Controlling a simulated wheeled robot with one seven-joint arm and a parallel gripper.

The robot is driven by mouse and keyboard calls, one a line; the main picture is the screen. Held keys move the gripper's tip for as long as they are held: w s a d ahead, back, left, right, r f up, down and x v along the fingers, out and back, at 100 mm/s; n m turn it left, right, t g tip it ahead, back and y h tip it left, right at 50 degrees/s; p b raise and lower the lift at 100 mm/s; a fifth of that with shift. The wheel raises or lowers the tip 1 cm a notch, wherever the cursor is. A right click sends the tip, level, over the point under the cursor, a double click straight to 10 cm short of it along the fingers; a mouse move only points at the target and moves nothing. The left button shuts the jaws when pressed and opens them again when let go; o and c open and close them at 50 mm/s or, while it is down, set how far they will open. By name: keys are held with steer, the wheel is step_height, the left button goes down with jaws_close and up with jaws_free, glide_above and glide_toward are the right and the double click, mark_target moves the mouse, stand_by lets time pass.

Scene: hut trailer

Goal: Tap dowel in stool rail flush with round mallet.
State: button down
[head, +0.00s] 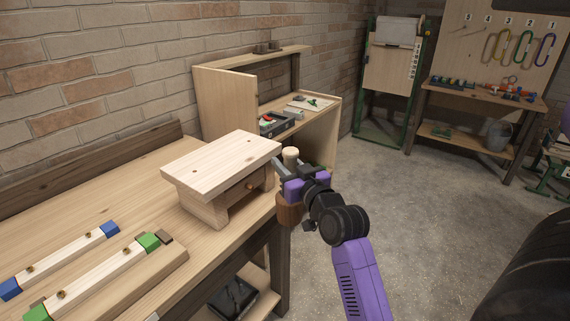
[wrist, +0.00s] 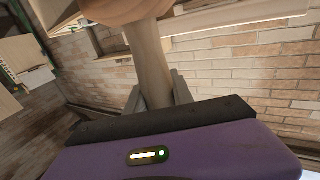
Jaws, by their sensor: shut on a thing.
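A small pale wooden stool (head: 222,163) stands upright on the workbench, its slab top facing up. A small round dowel end (head: 251,186) seems to show on the rail below the top, in shadow; how far it sticks out I cannot tell. My gripper (head: 287,176) is shut on the handle of the round mallet just right of the stool. The mallet's brown head (head: 289,213) hangs below the gripper by the bench edge, and the pale handle end shows above. In the wrist view the mallet handle (wrist: 152,75) sits between the fingers.
The workbench (head: 130,195) also carries two pale bars with blue (head: 109,230) and green (head: 148,242) end blocks at the left front. A wooden cabinet (head: 228,101) with an open tray stands behind the stool. Clear concrete floor (head: 400,215) lies right of the bench.

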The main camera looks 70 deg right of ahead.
steer(key=shift+r, duration=0.1)
steer(key=shift+w+d+p, duration=0.15)
steer(key=shift+w+d, duration=0.1)
steer(key=shift+w, duration=0.95)
steer(key=shift+w+d+p, duration=0.15)
steer(key=shift+w+d, duration=0.1)
steer(key=shift+w, duration=1.05)
steer(key=w+d, duration=0.1)
steer(key=w, duration=0.4)
steer(key=s+d+b, duration=0.2)
steer(key=s+d, duration=0.4)
steer(key=s, duration=0.1)
steer(key=shift+s+b, duration=0.3)
